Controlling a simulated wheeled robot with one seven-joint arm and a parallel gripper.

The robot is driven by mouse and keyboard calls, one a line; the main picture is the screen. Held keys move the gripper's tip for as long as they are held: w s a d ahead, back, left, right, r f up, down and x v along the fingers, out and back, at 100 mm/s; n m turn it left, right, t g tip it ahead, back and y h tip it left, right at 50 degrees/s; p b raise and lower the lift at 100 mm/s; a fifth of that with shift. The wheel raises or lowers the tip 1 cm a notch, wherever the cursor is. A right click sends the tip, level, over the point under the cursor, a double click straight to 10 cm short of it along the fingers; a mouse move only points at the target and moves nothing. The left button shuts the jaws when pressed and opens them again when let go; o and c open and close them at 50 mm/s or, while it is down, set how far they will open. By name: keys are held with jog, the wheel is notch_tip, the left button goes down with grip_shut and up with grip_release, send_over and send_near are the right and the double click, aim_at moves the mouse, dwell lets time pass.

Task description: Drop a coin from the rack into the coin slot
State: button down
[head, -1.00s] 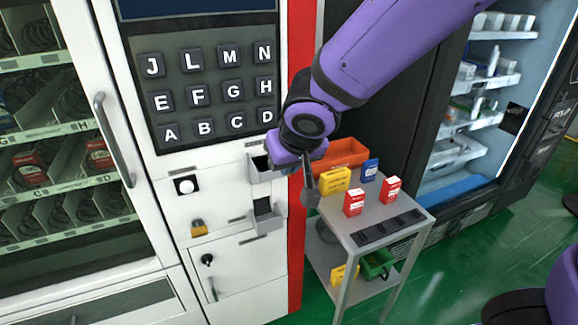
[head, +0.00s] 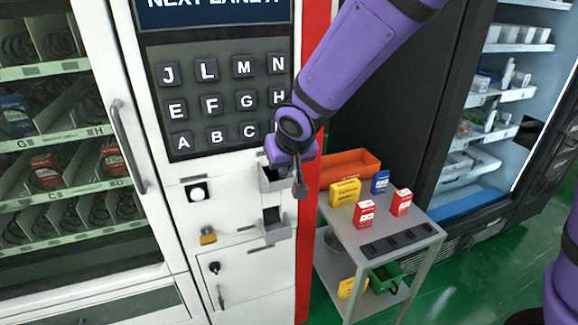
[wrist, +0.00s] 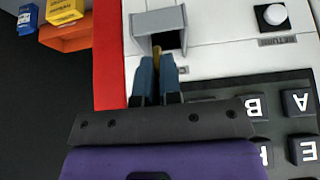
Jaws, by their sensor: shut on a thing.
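My gripper (head: 299,188) is in front of the upper grey box (head: 268,182) on the white machine front, below the lettered keypad. In the wrist view, my gripper (wrist: 156,62) is shut on a gold coin (wrist: 157,51). The coin shows as a thin strip between the blue-grey fingertips, at the dark opening of the grey box (wrist: 141,30). I cannot tell whether the coin touches the box or is partly inside it. The black coin rack (head: 400,241) lies on the grey cart's top.
A lower grey box (head: 277,233) juts out below. The keypad (head: 215,112) and a white round button (head: 198,193) are near. The cart (head: 345,226) holds red, yellow and blue boxes and an orange bin (head: 350,165). A red panel edge (wrist: 106,60) borders the machine.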

jog(key=shift+w+a+f, duration=0.15)
jog(key=shift+w+f, duration=0.05)
jog(key=shift+w, duration=0.35)
jog(key=shift+w+a+f, duration=0.1)
jog(key=shift+w+f, duration=0.1)
jog(key=shift+w, duration=0.35)
jog(key=shift+w+a+f, duration=0.2)
jog(key=shift+w+f, duration=0.45)
jog(key=shift+w+a+f, duration=0.2)
jog(key=shift+w+f, duration=0.4)
jog(key=shift+f, duration=0.05)
jog(key=c, duration=1.2)
grip_release()
jog(key=v, duration=1)
jog(key=shift+s+d+r, duration=0.1)
jog(key=shift+s+r, duration=0.15)
jog(key=shift+r, duration=0.05)
